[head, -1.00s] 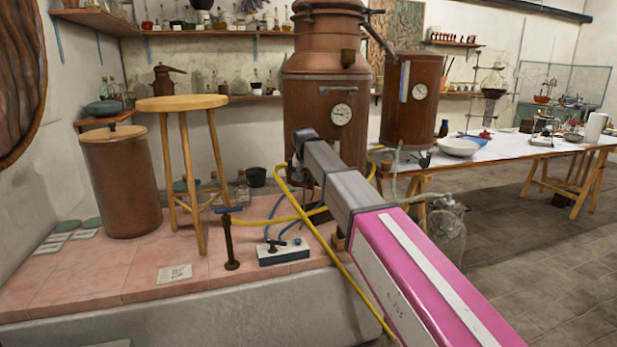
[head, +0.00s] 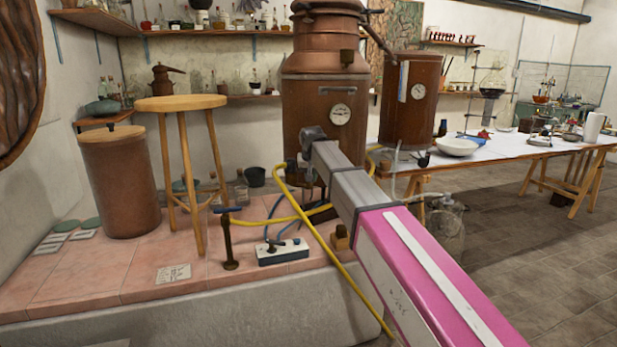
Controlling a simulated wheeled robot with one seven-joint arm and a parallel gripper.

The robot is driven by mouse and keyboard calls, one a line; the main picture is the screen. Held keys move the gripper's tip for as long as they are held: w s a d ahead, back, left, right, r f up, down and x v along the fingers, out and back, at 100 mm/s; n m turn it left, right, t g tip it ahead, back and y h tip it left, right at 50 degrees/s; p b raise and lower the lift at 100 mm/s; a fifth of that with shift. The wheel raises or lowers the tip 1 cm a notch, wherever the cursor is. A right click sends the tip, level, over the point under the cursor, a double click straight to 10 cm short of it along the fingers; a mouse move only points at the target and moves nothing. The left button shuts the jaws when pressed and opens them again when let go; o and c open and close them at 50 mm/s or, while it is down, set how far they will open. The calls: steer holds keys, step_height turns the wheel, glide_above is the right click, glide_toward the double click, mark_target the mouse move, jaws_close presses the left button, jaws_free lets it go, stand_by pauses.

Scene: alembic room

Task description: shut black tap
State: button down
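A small white and blue block (head: 283,254) with black tap handles (head: 273,245) on top sits near the front edge of the pink tiled ledge. Thin blue tubes run back from it. To its left stands a dark upright pipe (head: 229,245) with a blue lever (head: 228,209) across its top. I cannot tell for certain which of these is the black tap, or how far any handle is turned. My arm reaches from the lower right to in front of the copper still. My gripper is hidden beyond the arm's far end, above and behind the block.
A wooden stool (head: 180,104) and a copper drum (head: 118,180) stand left on the tiled ledge (head: 130,270). The large copper still (head: 325,95) stands behind. Yellow hose (head: 345,275) hangs over the ledge edge beside my arm. A trestle table (head: 490,152) stands right, with open floor before it.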

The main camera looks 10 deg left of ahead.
steer(key=w+d+n+g+y, duration=0.1)
steer(key=n, duration=0.2)
steer(key=n+y, duration=0.1)
steer(key=n, duration=0.2)
steer(key=w+d+n+g+y, duration=0.1)
steer(key=n, duration=0.3)
steer(key=shift+w+d+g, duration=0.3)
steer(key=shift+n, duration=0.3)
steer(key=c, duration=1.1)
jaws_free()
steer(key=shift+o, duration=0.2)
steer(key=shift+r, duration=0.15)
steer(key=v, duration=1)
steer(key=shift+d+r, duration=0.15)
steer(key=shift+r, duration=0.1)
